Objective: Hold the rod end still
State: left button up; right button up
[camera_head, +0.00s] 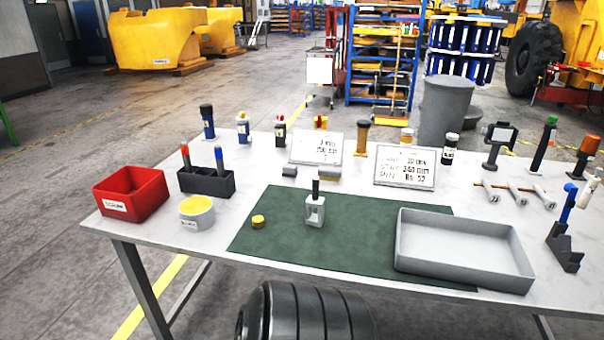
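A small grey metal piece with an opening through it and a dark stem on top (315,210), which looks like the rod end, stands upright on the green mat (362,240). Nothing touches it from the sides that I can see. A small yellow round piece (258,222) lies on the mat to its left. Neither of my grippers shows in the head view.
A grey tray (465,262) sits at the mat's right side. A red bin (132,194), a yellow-topped round tub (197,213) and a dark marker holder (206,182) stand at left. Signs (405,167), bottles and rods line the back and right. The mat's front left is clear.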

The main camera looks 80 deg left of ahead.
aim_at(315, 220)
jog(key=u, duration=2.65)
